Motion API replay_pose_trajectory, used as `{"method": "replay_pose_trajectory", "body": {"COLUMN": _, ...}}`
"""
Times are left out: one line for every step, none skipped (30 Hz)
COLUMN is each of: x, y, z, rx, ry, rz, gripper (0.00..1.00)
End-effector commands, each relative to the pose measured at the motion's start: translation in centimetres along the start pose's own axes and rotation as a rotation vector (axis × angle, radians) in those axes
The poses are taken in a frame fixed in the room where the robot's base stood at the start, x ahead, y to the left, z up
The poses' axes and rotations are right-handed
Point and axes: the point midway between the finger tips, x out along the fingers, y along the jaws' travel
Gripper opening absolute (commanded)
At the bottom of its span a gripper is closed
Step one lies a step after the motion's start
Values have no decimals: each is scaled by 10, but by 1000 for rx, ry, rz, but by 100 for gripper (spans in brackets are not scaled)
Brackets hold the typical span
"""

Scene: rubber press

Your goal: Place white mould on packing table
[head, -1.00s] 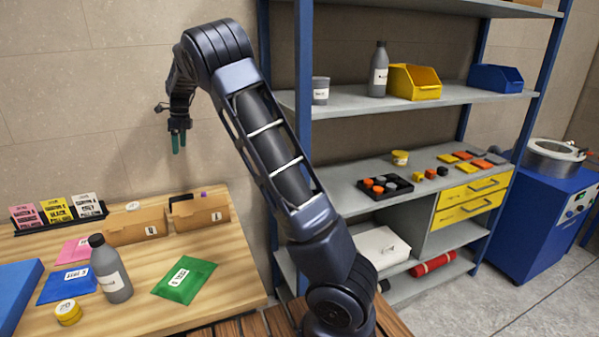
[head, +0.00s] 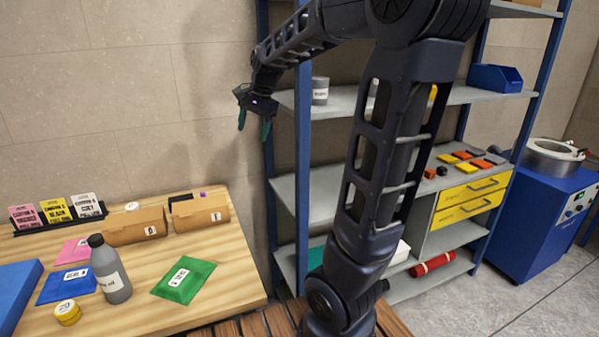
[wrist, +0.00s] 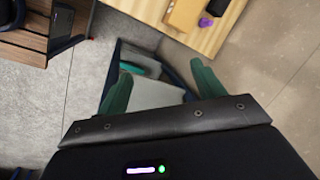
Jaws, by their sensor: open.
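My gripper (head: 254,125) is open and empty, green fingers pointing down, in front of the shelf rack's left post. In the wrist view my gripper (wrist: 162,87) has its fingers spread above a grey shelf. A white block (head: 402,251), which may be the white mould, is on a lower shelf, mostly hidden behind my arm; it is well apart from my gripper. The wooden table (head: 225,285) at the left, apparently the packing table, holds cardboard boxes (head: 135,228), a green packet (head: 184,280), a blue packet (head: 68,287) and a grey bottle (head: 111,272).
The blue-posted rack (head: 303,150) has several shelves. A teal thing (head: 316,254) lies low on it at the left, and a red cylinder (head: 433,264) lies to the right. A blue machine (head: 560,215) stands far right. The table's front right corner is bare.

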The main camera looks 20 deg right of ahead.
Motion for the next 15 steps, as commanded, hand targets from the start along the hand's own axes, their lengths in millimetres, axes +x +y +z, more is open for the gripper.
{"method": "replay_pose_trajectory", "body": {"x": -6, "y": 17, "z": 5, "rx": -49, "ry": 15, "rz": -9, "gripper": 68}}
{"method": "replay_pose_trajectory", "body": {"x": -8, "y": 25, "z": 9, "rx": -85, "ry": 23, "rz": -12, "gripper": 68}}
{"method": "replay_pose_trajectory", "body": {"x": -11, "y": 37, "z": 13, "rx": -130, "ry": 36, "rz": -14, "gripper": 68}}
{"method": "replay_pose_trajectory", "body": {"x": -13, "y": 46, "z": 16, "rx": -166, "ry": 46, "rz": -15, "gripper": 68}}
{"method": "replay_pose_trajectory", "body": {"x": -14, "y": 55, "z": 20, "rx": -201, "ry": 56, "rz": -16, "gripper": 68}}
{"method": "replay_pose_trajectory", "body": {"x": -16, "y": 67, "z": 25, "rx": -248, "ry": 70, "rz": -17, "gripper": 68}}
{"method": "replay_pose_trajectory", "body": {"x": -17, "y": 75, "z": 28, "rx": -284, "ry": 82, "rz": -16, "gripper": 68}}
{"method": "replay_pose_trajectory", "body": {"x": -18, "y": 84, "z": 32, "rx": -319, "ry": 94, "rz": -15, "gripper": 68}}
{"method": "replay_pose_trajectory", "body": {"x": -19, "y": 96, "z": 37, "rx": -365, "ry": 109, "rz": -12, "gripper": 68}}
{"method": "replay_pose_trajectory", "body": {"x": -19, "y": 104, "z": 41, "rx": -400, "ry": 121, "rz": -9, "gripper": 68}}
{"method": "replay_pose_trajectory", "body": {"x": -19, "y": 112, "z": 45, "rx": -436, "ry": 133, "rz": -5, "gripper": 68}}
{"method": "replay_pose_trajectory", "body": {"x": -18, "y": 124, "z": 50, "rx": -483, "ry": 150, "rz": 2, "gripper": 68}}
{"method": "replay_pose_trajectory", "body": {"x": -18, "y": 132, "z": 54, "rx": -518, "ry": 164, "rz": 6, "gripper": 68}}
{"method": "replay_pose_trajectory", "body": {"x": -17, "y": 140, "z": 58, "rx": -553, "ry": 176, "rz": 12, "gripper": 68}}
{"method": "replay_pose_trajectory", "body": {"x": -16, "y": 151, "z": 63, "rx": -598, "ry": 194, "rz": 22, "gripper": 68}}
